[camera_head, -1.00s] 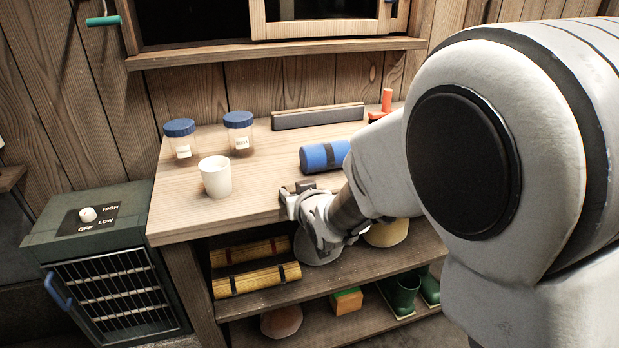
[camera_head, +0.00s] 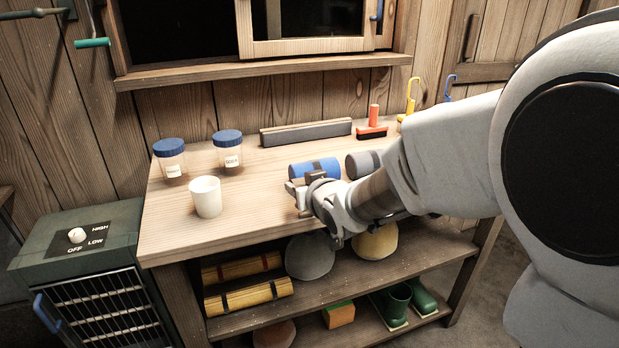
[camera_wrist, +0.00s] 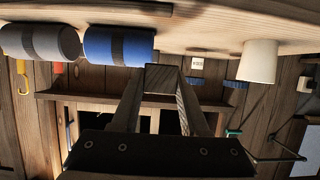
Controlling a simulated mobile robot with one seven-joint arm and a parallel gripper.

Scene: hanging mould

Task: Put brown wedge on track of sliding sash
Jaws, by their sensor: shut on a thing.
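My gripper (camera_head: 308,190) is at the front part of the workbench top, just in front of a blue roll. Its fingers are closed in on a small brownish block between the tips, which looks like the brown wedge (camera_wrist: 164,73) in the wrist view; its shape is mostly hidden. The sliding sash (camera_head: 310,46) is a light wood frame in the window above the bench, at the right of the opening. The track runs along the window's bottom above the sill (camera_head: 250,70); its detail is too small to tell. The wrist view shows the window upside down beyond the fingers.
On the bench (camera_head: 245,225) stand a white cup (camera_head: 206,197), two blue-lidded jars (camera_head: 228,150), a blue roll (camera_head: 316,168), a grey roll (camera_head: 362,163) and a long grey-and-wood bar (camera_head: 306,132) at the back. A dark heater (camera_head: 75,250) stands left. Space before the sill's left is clear.

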